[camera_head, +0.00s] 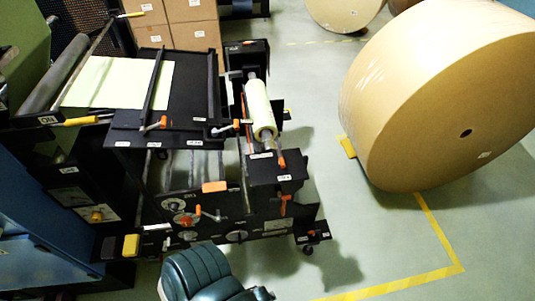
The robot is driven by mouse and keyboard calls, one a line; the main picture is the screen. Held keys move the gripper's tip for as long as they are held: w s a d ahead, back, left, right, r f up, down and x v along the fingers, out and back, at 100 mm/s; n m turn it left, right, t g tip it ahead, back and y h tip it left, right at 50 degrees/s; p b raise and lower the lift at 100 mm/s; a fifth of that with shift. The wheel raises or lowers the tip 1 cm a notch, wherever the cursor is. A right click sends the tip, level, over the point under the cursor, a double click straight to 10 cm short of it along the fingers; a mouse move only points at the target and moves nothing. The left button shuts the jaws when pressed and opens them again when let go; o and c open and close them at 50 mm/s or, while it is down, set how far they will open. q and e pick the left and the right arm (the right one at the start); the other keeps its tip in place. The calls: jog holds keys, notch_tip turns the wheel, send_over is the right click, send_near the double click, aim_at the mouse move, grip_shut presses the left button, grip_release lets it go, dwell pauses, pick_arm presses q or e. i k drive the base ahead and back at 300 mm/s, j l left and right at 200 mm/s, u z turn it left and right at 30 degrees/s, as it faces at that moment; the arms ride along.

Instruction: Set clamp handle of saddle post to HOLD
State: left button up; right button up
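The black machine frame (185,88) stands left of centre. At its right side a pale narrow roll (260,108) on a metal shaft lies between black end supports. An orange clamp handle (281,159) stands at the near end of this shaft, above a black post block (277,172). Another orange-tipped handle (239,124) is left of the roll, and a further one (162,122) is on the black plate. The small white labels are too small to read, so I cannot tell which post is the saddle post or which handle position is HOLD. Neither gripper is in view.
A huge kraft roll (420,105) stands on the floor at right, by a yellow chock (347,147). Cardboard boxes (180,25) are stacked at the back. A dark green ribbed shape (197,270) fills the bottom middle. Open floor (360,245) lies right of the machine.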

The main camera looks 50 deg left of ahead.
aim_at(282, 162)
jog(key=u, duration=1.55)
